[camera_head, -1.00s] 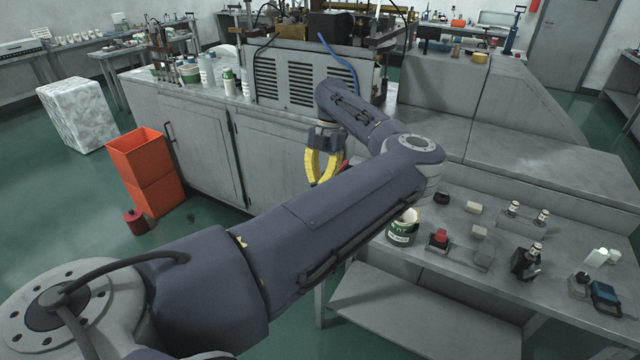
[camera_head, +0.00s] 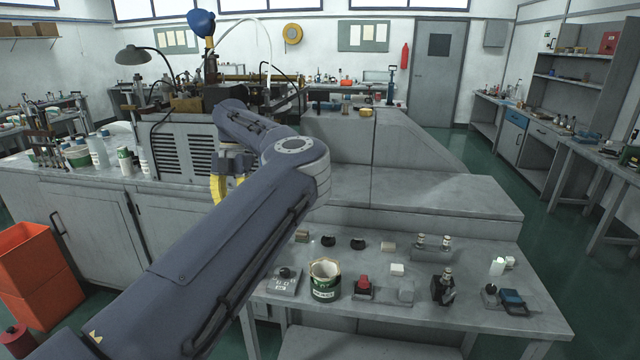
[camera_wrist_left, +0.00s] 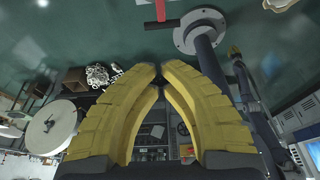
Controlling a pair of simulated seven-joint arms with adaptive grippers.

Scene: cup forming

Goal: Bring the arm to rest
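My left arm crosses the head view from the lower left, its elbow in front of the workbench. My left gripper (camera_head: 228,188) hangs down beside the grey cabinet front, and its yellow fingers are partly hidden behind the arm. In the left wrist view the two yellow fingers (camera_wrist_left: 161,74) curve in until their tips meet or nearly meet. Nothing shows between them, so the gripper looks shut and empty. My right gripper is in neither view.
A low metal table (camera_head: 390,311) on the right holds a green-labelled can (camera_head: 325,285), a black-and-red item (camera_head: 363,287) and several small parts. Orange bins (camera_head: 38,275) stand at the lower left. Bottles (camera_head: 98,152) stand on the cabinet top. A raised grey bench (camera_head: 430,195) lies behind the table.

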